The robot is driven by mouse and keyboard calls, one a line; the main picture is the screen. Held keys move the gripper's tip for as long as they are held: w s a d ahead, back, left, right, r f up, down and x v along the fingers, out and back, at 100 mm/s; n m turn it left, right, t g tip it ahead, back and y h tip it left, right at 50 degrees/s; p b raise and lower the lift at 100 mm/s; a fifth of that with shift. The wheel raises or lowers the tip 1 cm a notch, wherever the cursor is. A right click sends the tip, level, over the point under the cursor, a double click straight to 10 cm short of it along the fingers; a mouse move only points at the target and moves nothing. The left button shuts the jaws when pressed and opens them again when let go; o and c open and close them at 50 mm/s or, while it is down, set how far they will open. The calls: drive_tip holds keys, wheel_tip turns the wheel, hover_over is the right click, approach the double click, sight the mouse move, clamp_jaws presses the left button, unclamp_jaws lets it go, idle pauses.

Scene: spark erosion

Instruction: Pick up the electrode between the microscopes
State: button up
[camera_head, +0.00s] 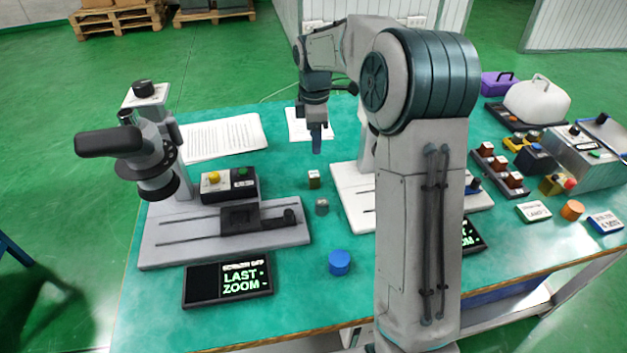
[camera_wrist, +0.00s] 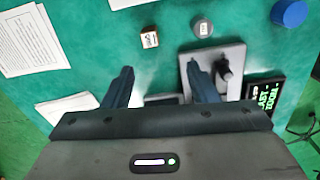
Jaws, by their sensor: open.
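Several small pieces stand between the two microscopes; I cannot tell for certain which is the electrode. A small block with a copper-and-pale side (camera_wrist: 149,40) also shows in the head view (camera_head: 314,179). A short grey round piece (camera_head: 322,206) stands in front of it and also shows in the wrist view (camera_wrist: 202,28). A blue cylinder (camera_head: 339,262) is nearer the front. The left microscope (camera_head: 155,160) is in full view; the other microscope's pale base (camera_head: 352,190) is partly hidden by my arm. My gripper (camera_head: 317,140) is open and empty above the table, behind the small block.
Paper sheets (camera_head: 222,137) lie at the back. A LAST ZOOM display (camera_head: 228,282) lies before the left microscope. Purple and white cases, a metal box and coloured blocks crowd the right side. The green tabletop (camera_head: 285,240) is clear around the small pieces.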

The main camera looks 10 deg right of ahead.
sight(314, 173)
drive_tip(key=shift+n, duration=0.6)
drive_tip(key=f, duration=0.5)
drive_tip(key=w+f, duration=0.1)
drive_tip(key=f, duration=0.4)
drive_tip(key=w+f, duration=0.1)
drive_tip(key=f, duration=0.4)
drive_tip(key=shift+w+f, duration=0.1)
drive_tip(key=shift+f, duration=0.15)
clamp_jaws()
